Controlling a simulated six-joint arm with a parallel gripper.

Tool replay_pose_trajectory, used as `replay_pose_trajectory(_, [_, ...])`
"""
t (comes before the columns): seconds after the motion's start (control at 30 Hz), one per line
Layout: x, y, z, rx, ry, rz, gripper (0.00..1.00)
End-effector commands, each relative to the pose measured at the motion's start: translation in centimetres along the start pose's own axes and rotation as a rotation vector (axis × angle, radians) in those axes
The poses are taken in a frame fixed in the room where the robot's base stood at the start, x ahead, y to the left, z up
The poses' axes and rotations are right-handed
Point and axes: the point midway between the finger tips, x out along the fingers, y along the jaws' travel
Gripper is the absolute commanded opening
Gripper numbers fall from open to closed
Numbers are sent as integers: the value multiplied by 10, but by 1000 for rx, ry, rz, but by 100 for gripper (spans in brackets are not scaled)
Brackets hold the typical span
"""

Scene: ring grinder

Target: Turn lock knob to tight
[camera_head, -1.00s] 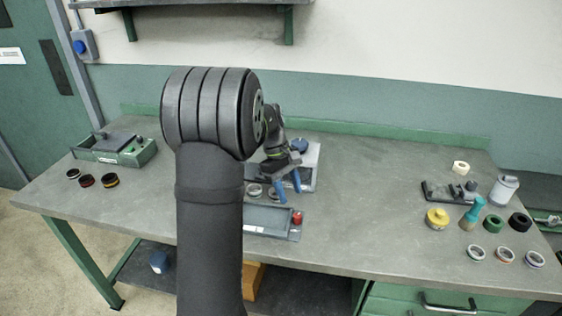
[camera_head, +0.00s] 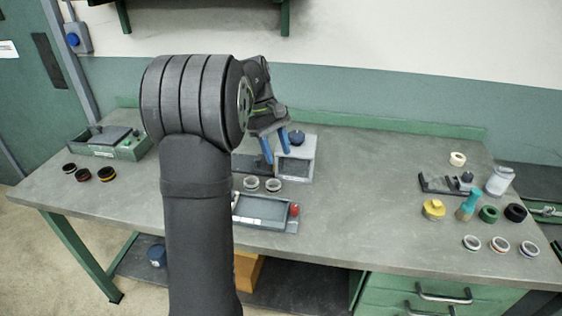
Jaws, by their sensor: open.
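The grey grinder (camera_head: 305,166) stands near the middle of the bench. It has a dark blue round knob (camera_head: 297,137) on top, just right of my gripper. A red knob (camera_head: 295,210) sits at the right end of the grey tray (camera_head: 262,226) in front of the grinder. I cannot tell which one is the lock knob, or how either is turned. My gripper (camera_head: 279,157) is open, with its two blue fingers pointing down in front of the grinder. It holds nothing that I can see. My arm hides the left part of the grinder and tray.
Two rings (camera_head: 262,184) lie between grinder and tray. A green box (camera_head: 108,144) and several dark rings stand at the left. A black fixture (camera_head: 443,183), a yellow part (camera_head: 433,209), a teal brush (camera_head: 468,205) and several rings stand at the right. The bench between is clear.

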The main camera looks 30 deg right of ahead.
Motion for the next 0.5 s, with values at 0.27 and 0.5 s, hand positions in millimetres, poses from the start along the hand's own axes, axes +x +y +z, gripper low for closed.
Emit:
replay_pose_trajectory(0.27, [5, 3, 28, 487, 120, -53, 45])
replay_pose_trajectory(0.5, [10, 3, 55, 1064, 234, -170, 45])
